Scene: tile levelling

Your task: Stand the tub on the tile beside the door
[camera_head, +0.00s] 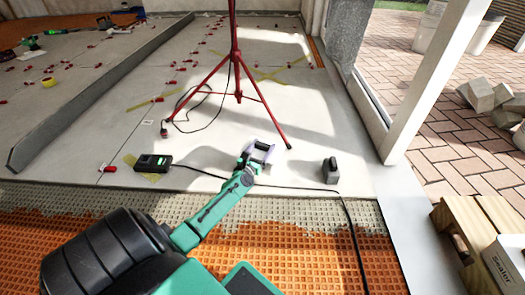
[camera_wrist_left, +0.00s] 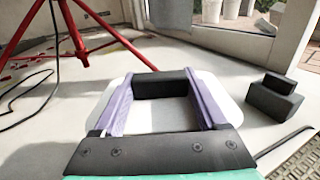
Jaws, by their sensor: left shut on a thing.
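My left gripper (camera_head: 260,151) is low over the grey tiles near the doorway; its fingertips also show in the wrist view (camera_wrist_left: 166,88). The pale tile (camera_head: 300,165) extends around the gripper. The door opening, with a white frame (camera_head: 428,80), is to the right. My right gripper is out of view.
A red tripod (camera_head: 237,70) stands just beyond the gripper. A dark stepped block (camera_head: 330,172) sits to its right. A black cable (camera_head: 345,210) crosses the floor from a black device (camera_head: 153,163). A wooden crate (camera_head: 480,225) is at the right.

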